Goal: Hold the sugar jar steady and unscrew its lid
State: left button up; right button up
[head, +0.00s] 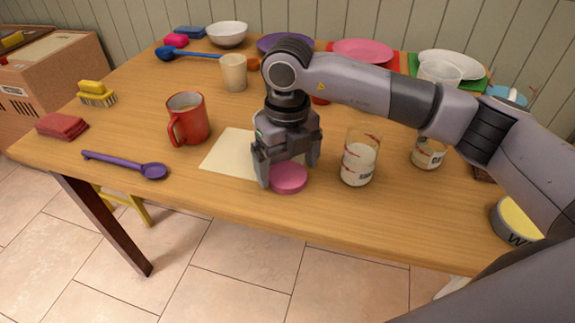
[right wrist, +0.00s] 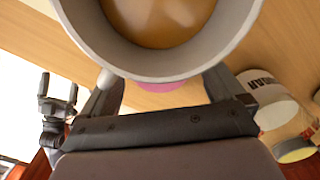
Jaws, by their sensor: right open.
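The sugar jar (head: 359,162) is clear glass with white contents. It stands upright near the table's front edge, with no lid visible on its rim. Its partly visible label shows in the right wrist view (right wrist: 262,80). A round pink lid (head: 289,178) lies on the table left of the jar, apart from it. My right gripper (head: 288,172) is open, pointing down at the lid, with its fingers beside the lid. In the right wrist view, a pink sliver of the lid (right wrist: 160,86) shows between the fingers. What seems to be my left gripper (right wrist: 57,98) shows small there, away from the jar.
A pale sheet (head: 228,153) lies behind the lid. A red mug (head: 188,122) and purple spoon (head: 125,164) are to the left. A second glass jar (head: 429,153) and a yellow-topped container (head: 517,220) are right. A large grey ring hides much of the wrist view.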

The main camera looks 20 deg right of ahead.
aim_at(287, 175)
notch_tip(287, 175, up, 11)
jog(key=p, duration=0.1)
dwell(0.9)
dwell(0.5)
